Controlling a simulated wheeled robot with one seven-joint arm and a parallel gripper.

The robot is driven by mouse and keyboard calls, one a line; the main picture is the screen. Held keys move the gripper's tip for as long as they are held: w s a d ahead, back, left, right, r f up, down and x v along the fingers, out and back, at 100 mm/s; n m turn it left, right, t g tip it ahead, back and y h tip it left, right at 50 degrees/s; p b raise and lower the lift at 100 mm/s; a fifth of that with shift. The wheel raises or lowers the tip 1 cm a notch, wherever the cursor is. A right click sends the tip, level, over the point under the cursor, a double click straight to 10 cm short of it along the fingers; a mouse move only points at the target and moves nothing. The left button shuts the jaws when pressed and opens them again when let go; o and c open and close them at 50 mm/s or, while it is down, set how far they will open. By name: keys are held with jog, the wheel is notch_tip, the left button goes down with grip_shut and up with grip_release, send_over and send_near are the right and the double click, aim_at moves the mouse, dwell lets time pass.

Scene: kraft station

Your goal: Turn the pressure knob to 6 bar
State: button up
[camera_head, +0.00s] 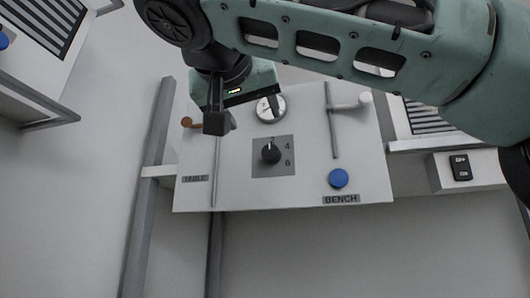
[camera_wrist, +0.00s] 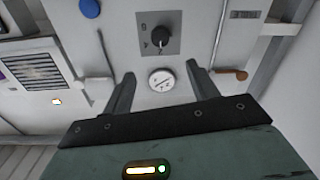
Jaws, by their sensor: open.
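The pressure knob (camera_head: 271,153) is a black round knob on a grey square plate (camera_head: 287,170) marked 2, 4 and 6. Its white mark points up, near the 2. The knob (camera_wrist: 160,37) and gauge (camera_wrist: 161,79) also show in the wrist view, upside down. My gripper (camera_head: 215,122) is in front of the panel, up and left of the knob, apart from it. In the wrist view my gripper (camera_wrist: 160,85) has its two fingers spread with nothing between them; the gauge shows in the gap.
The white panel (camera_head: 240,192) carries a blue button (camera_head: 338,178) over a BENCH label, a white-ended lever (camera_head: 350,104) at right and an orange-brown lever (camera_head: 190,122) at left. A black switch (camera_head: 460,167) sits further right. Space below the panel is clear.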

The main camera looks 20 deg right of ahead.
aim_at(270, 150)
jog(key=p+x, duration=0.3)
jog(key=x, duration=1.2)
jog(key=shift+d, duration=0.1)
jog(key=c, duration=1)
